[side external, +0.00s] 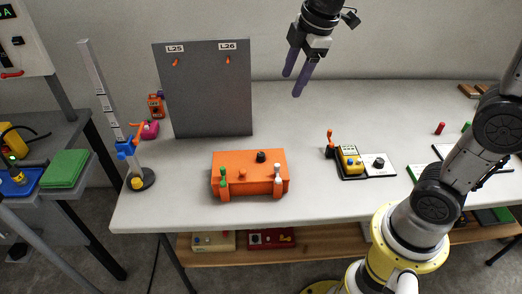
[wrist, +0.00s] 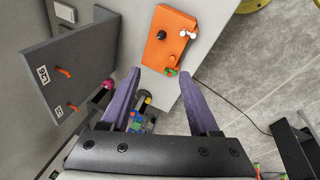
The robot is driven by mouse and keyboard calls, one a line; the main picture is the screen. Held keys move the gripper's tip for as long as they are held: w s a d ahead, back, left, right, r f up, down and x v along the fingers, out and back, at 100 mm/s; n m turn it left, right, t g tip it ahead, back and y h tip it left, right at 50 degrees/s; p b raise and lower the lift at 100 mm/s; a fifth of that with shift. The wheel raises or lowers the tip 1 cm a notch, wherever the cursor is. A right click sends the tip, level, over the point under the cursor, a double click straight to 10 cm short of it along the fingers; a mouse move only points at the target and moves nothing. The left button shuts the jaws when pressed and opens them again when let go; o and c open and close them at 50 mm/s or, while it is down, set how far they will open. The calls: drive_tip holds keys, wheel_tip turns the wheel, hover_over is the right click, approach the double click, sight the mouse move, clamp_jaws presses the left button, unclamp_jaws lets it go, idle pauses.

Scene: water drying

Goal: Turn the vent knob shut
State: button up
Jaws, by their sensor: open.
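An orange box (side external: 250,167) stands on the table, left of centre; it also shows at the top of the wrist view (wrist: 157,52). It carries a black knob (side external: 261,156), a small orange knob (side external: 242,174), a green-topped fitting (side external: 223,178) and a white-topped fitting (side external: 278,182). The black knob also shows in the wrist view (wrist: 162,34). No label tells which is the vent knob. My gripper (side external: 292,85) is open and empty, well above the table, up and right of the box in the side view. Its purple fingers (wrist: 154,71) are apart in the wrist view.
A grey panel (side external: 208,95) marked L25 and L26 stands behind the box. A stand with a blue clamp (side external: 126,147) is at the left table edge. A yellow device (side external: 350,160) and a black knob on a white board (side external: 379,162) lie to the right.

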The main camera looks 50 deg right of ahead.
drive_tip(key=w+f+n+g, duration=0.2)
drive_tip(key=w+f, duration=0.5)
drive_tip(key=w, duration=0.1)
drive_tip(key=g, duration=0.1)
hover_over(261, 154)
wheel_tip(261, 154, down, 6)
drive_tip(key=shift+g, duration=0.3)
wheel_tip(261, 154, down, 14)
drive_tip(key=shift+f, duration=0.25)
clamp_jaws()
